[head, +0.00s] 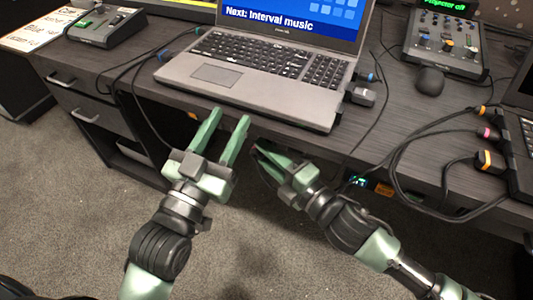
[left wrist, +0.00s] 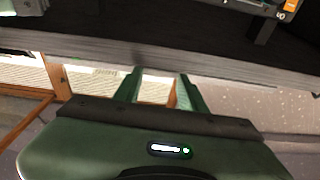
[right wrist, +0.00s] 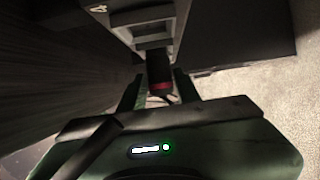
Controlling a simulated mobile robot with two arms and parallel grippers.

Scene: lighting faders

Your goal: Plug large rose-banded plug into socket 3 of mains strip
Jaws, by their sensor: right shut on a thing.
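A dark plug with a red-rose band (right wrist: 161,84) shows between the fingers of my right gripper (right wrist: 158,92) in the right wrist view. The gripper is shut on it. Its far end points at a grey socket (right wrist: 150,32) of what looks like the mains strip, marked near a "4" label; I cannot tell whether the two touch. In the head view my right gripper (head: 259,152) is at the desk's front edge and the plug is mostly hidden. My left gripper (head: 229,116) is open and empty beside it, also seen in the left wrist view (left wrist: 159,76).
A laptop (head: 250,85) stands on the dark desk (head: 310,140). A control box (head: 108,25), a fader console (head: 440,40) and a mouse (head: 430,81) are there too. Cables with orange and pink-banded plugs (head: 487,133) lie at right. Drawers (head: 85,95) are under the left side.

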